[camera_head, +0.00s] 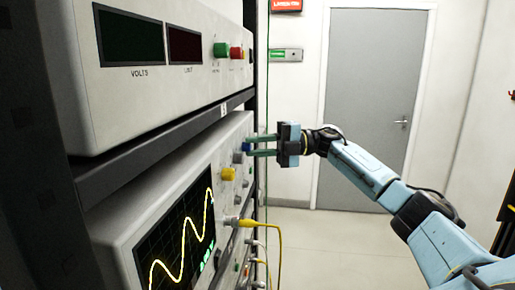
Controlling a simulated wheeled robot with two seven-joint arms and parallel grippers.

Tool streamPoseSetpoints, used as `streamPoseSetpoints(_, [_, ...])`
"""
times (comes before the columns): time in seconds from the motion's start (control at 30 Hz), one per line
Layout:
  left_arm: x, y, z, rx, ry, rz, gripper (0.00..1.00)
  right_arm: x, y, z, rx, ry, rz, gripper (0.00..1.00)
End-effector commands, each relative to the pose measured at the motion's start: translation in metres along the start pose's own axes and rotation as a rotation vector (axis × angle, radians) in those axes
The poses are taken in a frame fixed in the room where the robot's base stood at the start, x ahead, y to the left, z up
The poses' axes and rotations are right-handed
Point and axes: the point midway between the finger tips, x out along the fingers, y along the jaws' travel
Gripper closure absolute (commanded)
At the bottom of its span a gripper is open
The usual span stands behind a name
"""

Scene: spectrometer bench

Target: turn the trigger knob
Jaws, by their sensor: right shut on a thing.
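The trigger knob appears to be the small blue-grey knob (246,146) near the top right of the oscilloscope's (128,222) front panel. My right gripper (250,145) reaches in from the right, with its two fingers pointing left at the panel. The fingers are shut on this knob, one above it and one below, and partly hide it. My left gripper is not in view.
A yellow knob (228,174) and a grey knob (238,158) sit close by. Yellow cables (278,235) hang from the lower panel. A power supply (170,85) is above. Open floor (330,232) lies to the right, before a grey door (372,90).

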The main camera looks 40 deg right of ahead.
Motion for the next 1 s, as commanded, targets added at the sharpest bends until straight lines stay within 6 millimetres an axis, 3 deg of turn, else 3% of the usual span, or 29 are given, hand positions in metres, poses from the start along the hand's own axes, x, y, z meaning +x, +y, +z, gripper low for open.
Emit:
streamPoseSetpoints(0.3, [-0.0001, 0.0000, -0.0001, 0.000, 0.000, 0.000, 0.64, 0.0002, 0.0011, -0.0004, -0.117, 0.001, -0.049, 1.00])
streamPoseSetpoints(0.87, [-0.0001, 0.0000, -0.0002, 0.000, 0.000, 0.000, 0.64, 0.0003, 0.0008, -0.0004, -0.141, 0.001, -0.060, 1.00])
streamPoseSetpoints(0.9, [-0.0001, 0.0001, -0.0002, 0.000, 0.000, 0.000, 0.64, 0.0003, 0.0007, -0.0004, -0.141, 0.001, -0.060, 0.76])
streamPoseSetpoints(1.0, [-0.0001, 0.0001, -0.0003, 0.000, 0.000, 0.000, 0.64, 0.0003, 0.0008, -0.0003, -0.140, 0.001, -0.060, 0.63])
